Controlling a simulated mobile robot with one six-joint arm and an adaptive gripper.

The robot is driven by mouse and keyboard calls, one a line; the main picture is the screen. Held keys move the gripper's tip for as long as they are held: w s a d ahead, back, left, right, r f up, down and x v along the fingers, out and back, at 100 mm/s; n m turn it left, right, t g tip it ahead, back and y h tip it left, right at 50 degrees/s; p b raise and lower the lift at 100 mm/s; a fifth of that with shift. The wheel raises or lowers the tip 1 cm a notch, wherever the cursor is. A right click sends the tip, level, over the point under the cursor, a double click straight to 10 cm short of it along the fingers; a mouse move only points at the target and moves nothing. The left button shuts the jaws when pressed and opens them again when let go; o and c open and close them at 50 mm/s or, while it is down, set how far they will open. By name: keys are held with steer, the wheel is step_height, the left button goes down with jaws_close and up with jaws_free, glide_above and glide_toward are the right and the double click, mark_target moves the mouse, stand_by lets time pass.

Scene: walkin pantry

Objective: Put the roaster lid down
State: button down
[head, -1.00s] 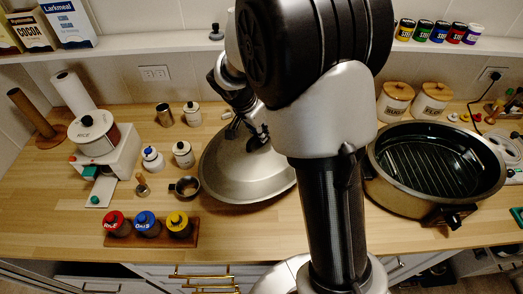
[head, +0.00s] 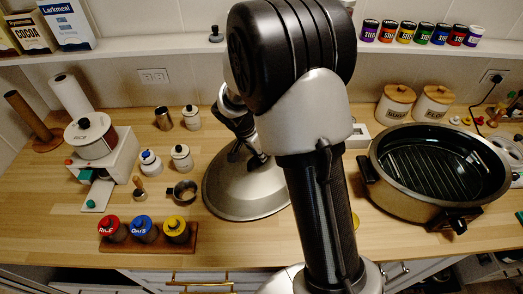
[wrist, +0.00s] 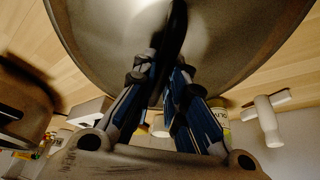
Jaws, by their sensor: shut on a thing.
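The roaster lid (head: 240,195) is a grey metal dome with a rim and a dark handle. In the head view it is over the middle of the counter, left of my arm, which hides its right part. My gripper (head: 257,158) is at the top of the lid, shut on its handle. The wrist view shows the fingers (wrist: 163,75) on either side of the black handle (wrist: 176,35), with the lid (wrist: 110,45) filling the top. I cannot tell whether the rim touches the counter. The open roaster (head: 400,200) stands to the right.
A small metal cup (head: 184,195) stands close to the lid's left side. White jars (head: 181,158) stand behind it, and a rack (head: 148,242) of coloured-lid jars is in front left. Canisters (head: 395,105) stand behind the roaster. Bare counter (head: 280,238) shows in front of the lid.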

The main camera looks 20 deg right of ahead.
steer(key=c, duration=2.1)
jaws_free()
steer(key=shift+f, duration=0.15)
steer(key=o, duration=0.5)
steer(key=shift+c, duration=0.2)
steer(key=shift+r, duration=0.2)
steer(key=p+v, duration=0.3)
steer(key=v, duration=0.9)
steer(key=s+a+r+n+t+y, duration=0.1)
steer(key=s+a+r+n+y, duration=0.1)
steer(key=s+r+n, duration=0.7)
steer(key=s+a+r+n+t+y, duration=0.1)
steer(key=s+n, duration=0.1)
steer(key=s, duration=0.6)
steer(key=s+a+r+n+t+y, duration=0.1)
steer(key=s+a+n, duration=0.1)
steer(key=s, duration=0.6)
steer(key=shift+a+r+n, duration=0.2)
steer(key=shift+a+n, duration=0.1)
steer(key=shift+s, duration=0.1)
